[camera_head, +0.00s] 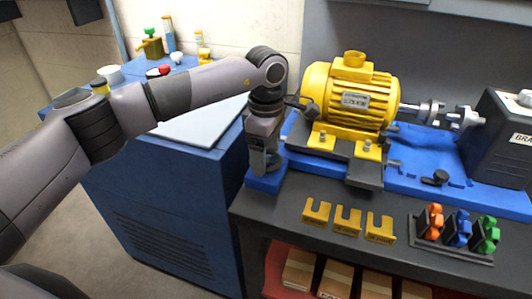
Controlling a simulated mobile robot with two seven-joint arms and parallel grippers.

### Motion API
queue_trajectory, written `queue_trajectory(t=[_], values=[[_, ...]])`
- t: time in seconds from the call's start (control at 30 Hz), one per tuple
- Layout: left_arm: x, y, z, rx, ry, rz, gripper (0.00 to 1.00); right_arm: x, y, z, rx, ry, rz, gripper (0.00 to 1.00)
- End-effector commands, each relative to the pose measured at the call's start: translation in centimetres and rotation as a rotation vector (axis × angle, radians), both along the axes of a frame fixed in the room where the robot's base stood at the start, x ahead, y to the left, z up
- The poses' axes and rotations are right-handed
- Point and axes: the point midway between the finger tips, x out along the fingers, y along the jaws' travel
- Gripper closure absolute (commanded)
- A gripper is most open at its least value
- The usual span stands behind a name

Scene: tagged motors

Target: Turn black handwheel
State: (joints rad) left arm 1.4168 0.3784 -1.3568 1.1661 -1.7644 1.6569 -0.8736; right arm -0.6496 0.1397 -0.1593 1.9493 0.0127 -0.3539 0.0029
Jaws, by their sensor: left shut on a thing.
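My left gripper (266,166) points down at the left end of the blue motor base (420,170). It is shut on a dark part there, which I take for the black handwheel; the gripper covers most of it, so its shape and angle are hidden. A small black knob (440,176) also shows on the base, right of the yellow motor (350,95) and well apart from my gripper. My right gripper is not in view.
Yellow forked shims (347,220) lie on the dark bench front. A tray (451,248) holds orange, blue and green pieces. A grey box (500,130) stands at the right. A blue cabinet (165,230) stands left of the bench. Cardboard boxes sit on the red shelf below.

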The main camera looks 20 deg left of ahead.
Motion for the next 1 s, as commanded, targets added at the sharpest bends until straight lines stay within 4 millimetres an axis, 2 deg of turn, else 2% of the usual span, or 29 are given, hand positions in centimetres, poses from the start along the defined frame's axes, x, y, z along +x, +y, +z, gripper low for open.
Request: queue_trajectory(t=[1.0], values=[[0.08, 0.06, 0.11, 0.0, -0.001, 0.966, 0.52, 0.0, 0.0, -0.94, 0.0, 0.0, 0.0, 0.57]])
